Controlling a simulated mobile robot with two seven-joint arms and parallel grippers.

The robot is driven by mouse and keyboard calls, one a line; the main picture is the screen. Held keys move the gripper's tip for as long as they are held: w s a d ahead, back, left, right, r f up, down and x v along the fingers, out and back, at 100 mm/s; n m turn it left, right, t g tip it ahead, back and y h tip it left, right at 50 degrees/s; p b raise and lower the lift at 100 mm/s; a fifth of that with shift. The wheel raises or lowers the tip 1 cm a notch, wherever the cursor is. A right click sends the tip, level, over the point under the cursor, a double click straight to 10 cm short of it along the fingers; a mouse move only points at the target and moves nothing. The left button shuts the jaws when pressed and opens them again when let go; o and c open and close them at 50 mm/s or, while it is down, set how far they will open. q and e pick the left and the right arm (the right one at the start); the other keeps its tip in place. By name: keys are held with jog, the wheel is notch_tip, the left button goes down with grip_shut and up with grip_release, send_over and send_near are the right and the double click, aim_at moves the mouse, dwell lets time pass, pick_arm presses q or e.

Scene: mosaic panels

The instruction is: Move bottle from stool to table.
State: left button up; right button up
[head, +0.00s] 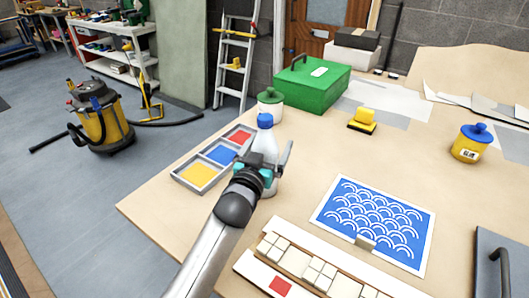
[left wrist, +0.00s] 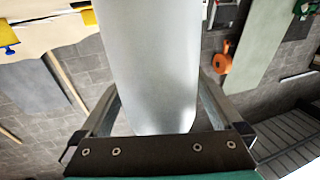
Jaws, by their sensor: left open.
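The bottle (head: 264,143), pale with a blue cap, stands upright on the table (head: 310,150), beside the tray of coloured tiles. In the left wrist view the pale bottle (left wrist: 157,65) fills the middle, between the two fingers. My left gripper (head: 268,168) is open around the bottle, one finger on each side; I cannot tell whether either finger touches it. The wrist and gripper hide part of the bottle's lower body and base. No stool shows in these views. My right gripper is not in view.
The tile tray (head: 176,180) is left of the bottle, with a green-lidded jar (head: 270,105) behind. A green toolbox (head: 312,85), yellow sponge tool (head: 362,121) and blue-lidded pot (head: 469,148) stand farther off. A blue wave panel (head: 374,222) lies at right. Bare tabletop surrounds the bottle's right side.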

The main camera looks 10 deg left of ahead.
pick_arm(q)
jog(key=shift+s, duration=0.3)
jog(key=s+a+p, duration=0.1)
jog(key=s, duration=1)
jog(key=shift+s+a, duration=0.15)
jog(key=shift+a, duration=0.1)
jog(key=shift+s, duration=0.1)
